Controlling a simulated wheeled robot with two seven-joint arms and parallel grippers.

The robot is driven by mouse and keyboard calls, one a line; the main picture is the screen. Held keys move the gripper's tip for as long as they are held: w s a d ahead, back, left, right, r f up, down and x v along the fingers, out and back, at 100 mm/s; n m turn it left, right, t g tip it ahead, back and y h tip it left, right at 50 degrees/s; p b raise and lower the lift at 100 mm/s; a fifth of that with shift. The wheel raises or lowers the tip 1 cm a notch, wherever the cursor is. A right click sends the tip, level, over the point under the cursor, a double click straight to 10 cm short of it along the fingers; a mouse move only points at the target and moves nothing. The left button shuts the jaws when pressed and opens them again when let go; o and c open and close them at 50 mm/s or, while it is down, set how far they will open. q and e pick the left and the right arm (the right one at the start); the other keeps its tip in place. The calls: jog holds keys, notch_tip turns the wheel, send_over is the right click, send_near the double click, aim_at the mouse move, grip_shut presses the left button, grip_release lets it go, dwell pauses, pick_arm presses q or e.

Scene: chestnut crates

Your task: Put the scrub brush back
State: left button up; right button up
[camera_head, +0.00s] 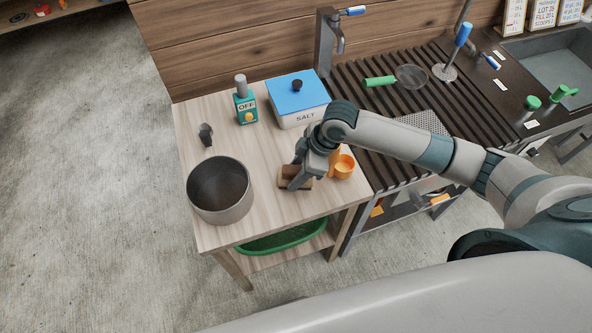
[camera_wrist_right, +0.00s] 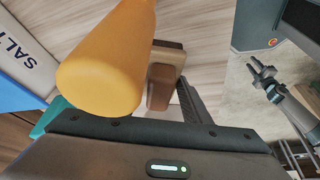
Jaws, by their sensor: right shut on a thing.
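The scrub brush (camera_head: 290,172) is a brown block on the wooden table, between the pot and the orange cup. My right gripper (camera_head: 300,182) comes down over it and is shut on it. In the right wrist view the brush (camera_wrist_right: 162,78) shows beside a dark finger (camera_wrist_right: 190,102), partly hidden by the orange cup. I cannot tell whether the brush touches the table. A gripper that looks like my left (camera_wrist_right: 262,72) shows small at the right of that view, its prongs apart and empty.
The orange cup (camera_head: 343,167) stands close right of my gripper. A metal pot (camera_head: 220,205) stands at the left front. A green basin (camera_head: 285,240) sits below. The slatted counter (camera_head: 380,130) adjoins.

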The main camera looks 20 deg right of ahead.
jog(key=shift+f, duration=0.1)
jog(key=o, duration=1)
jog(key=b+v, duration=0.2)
jog(key=v, duration=1)
